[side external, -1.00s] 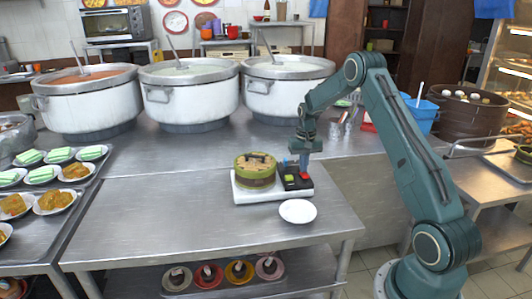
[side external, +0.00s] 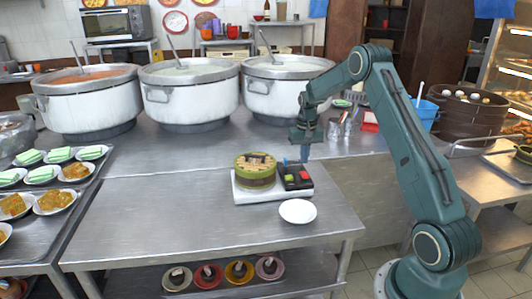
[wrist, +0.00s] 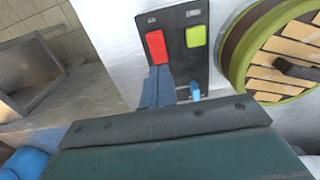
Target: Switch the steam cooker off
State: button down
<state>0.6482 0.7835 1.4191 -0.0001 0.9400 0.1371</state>
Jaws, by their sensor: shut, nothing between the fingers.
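The steam cooker has a white base (side external: 241,194), a round green-rimmed steamer (side external: 255,172) and a black control panel (side external: 296,184). The panel carries a red button (wrist: 156,47) and a yellow-green button (wrist: 196,36). A small blue part (wrist: 195,90) also shows at the panel in the wrist view. My gripper (side external: 304,158) is shut and empty, above the panel on its red-button side. In the wrist view its fingers (wrist: 158,85) point toward the red button. Whether either button is pressed in cannot be told.
A white saucer (side external: 297,211) lies in front of the cooker. Large stockpots (side external: 288,98) stand behind, and metal cups (side external: 335,128) stand behind to the right. The steel table (side external: 150,220) is clear to the left.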

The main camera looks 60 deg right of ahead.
aim_at(303, 173)
notch_tip(303, 173, up, 4)
jog(key=shift+r, duration=0.15)
dwell(0.6)
jog(key=s+a+r+n+t, duration=0.15)
jog(key=s+a+r, duration=0.25)
jog(key=a+r, duration=0.5)
jog(key=s+a+r+n+t, duration=0.1)
jog(key=s+a+r+n, duration=0.2)
jog(key=a+r, duration=0.65)
jog(key=s+a+f+n+t, duration=0.1)
jog(key=s+a+n, duration=0.1)
jog(key=s+a, duration=0.5)
jog(key=s+a+f+n+t, duration=0.1)
jog(key=s+a+n+t, duration=0.1)
jog(key=s+a, duration=0.5)
jog(key=s, duration=0.5)
jog(key=shift+a, duration=0.35)
